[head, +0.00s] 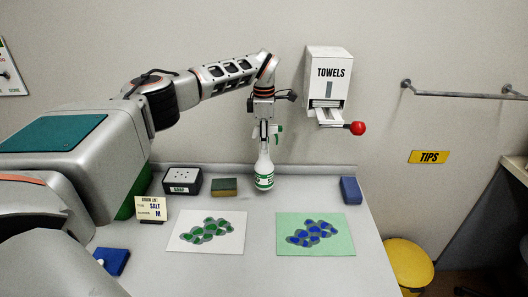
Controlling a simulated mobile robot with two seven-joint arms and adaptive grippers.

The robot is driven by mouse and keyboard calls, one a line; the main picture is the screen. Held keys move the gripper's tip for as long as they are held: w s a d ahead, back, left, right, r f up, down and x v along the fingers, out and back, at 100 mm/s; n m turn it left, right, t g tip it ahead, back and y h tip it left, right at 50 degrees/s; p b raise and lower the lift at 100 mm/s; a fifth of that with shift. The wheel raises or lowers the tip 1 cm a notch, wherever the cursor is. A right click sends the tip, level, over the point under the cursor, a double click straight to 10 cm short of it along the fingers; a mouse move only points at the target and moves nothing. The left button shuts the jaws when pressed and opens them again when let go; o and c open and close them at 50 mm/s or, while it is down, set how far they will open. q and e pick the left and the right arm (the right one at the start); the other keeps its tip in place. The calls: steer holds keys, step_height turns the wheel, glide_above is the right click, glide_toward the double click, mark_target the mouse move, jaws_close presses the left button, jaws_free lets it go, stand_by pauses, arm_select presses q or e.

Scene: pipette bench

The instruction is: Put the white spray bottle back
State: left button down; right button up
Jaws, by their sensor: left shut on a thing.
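The white spray bottle (264,171) has a green trigger and a green-marked label. It is upright at the back of the bench, near the back ledge. My left gripper (264,137) points straight down and is shut on the bottle's upper part. I cannot tell whether the bottle's base touches the bench top. My right gripper is not in view.
A green-and-yellow sponge (223,187) and a black soap box (182,181) are left of the bottle; a blue block (350,190) is right. A white sheet (180,241) and green sheet (340,243) lie in front. A towel dispenser (329,75) hangs above.

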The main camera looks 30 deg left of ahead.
arm_select(q)
step_height(320, 180, down, 4)
steer(key=shift+w+r, duration=0.1)
steer(key=shift+r, duration=0.15)
steer(key=c, duration=1.8)
jaws_free()
steer(key=shift+f, duration=0.15)
steer(key=shift+r, duration=0.3)
step_height(320, 180, up, 12)
steer(key=shift+f, duration=0.15)
